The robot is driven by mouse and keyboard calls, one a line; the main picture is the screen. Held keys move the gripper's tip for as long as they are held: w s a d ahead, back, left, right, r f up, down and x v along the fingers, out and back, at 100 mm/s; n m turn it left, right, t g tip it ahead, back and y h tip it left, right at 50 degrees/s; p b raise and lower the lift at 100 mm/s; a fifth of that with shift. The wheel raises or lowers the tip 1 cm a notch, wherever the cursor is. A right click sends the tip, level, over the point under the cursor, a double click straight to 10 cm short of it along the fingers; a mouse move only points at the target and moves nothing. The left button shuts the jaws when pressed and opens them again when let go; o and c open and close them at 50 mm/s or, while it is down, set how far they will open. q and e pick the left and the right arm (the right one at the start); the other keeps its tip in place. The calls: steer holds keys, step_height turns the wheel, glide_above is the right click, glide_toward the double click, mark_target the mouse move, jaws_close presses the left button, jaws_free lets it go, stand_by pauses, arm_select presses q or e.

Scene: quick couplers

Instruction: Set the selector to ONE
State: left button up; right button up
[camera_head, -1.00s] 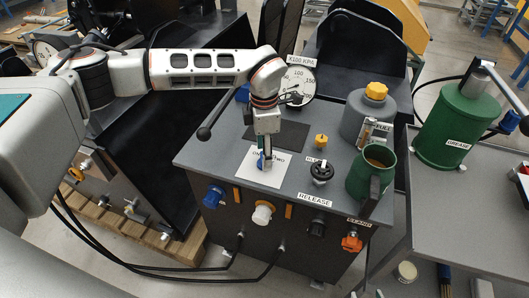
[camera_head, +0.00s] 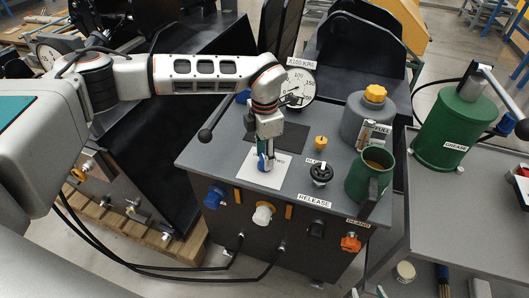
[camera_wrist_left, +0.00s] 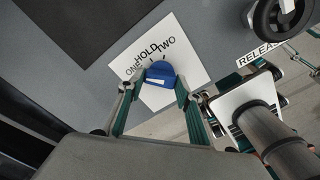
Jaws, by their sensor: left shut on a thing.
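The selector is a blue knob (camera_wrist_left: 160,75) on a white plate (camera_wrist_left: 190,58) lettered ONE, HOLD and TWO. ONE is at the left of the lettering, HOLD in the middle, TWO at the right. My left gripper (camera_wrist_left: 154,88) has a finger on either side of the knob and is shut on it. In the head view the left gripper (camera_head: 265,157) points down onto the plate (camera_head: 250,178) and hides most of the knob (camera_head: 264,165). I cannot tell which mark the knob points to.
A black round knob (camera_head: 321,172), a yellow knob (camera_head: 320,142) and a green mug (camera_head: 366,178) stand right of the plate. A pressure gauge (camera_head: 299,88) and a grey bottle (camera_head: 363,122) are behind. Blue (camera_head: 214,196) and white (camera_head: 263,214) couplers stick out of the front panel.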

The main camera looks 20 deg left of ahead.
arm_select(q)
steer(key=shift+n, duration=0.4)
steer(key=o, duration=1.1)
step_height(320, 180, up, 12)
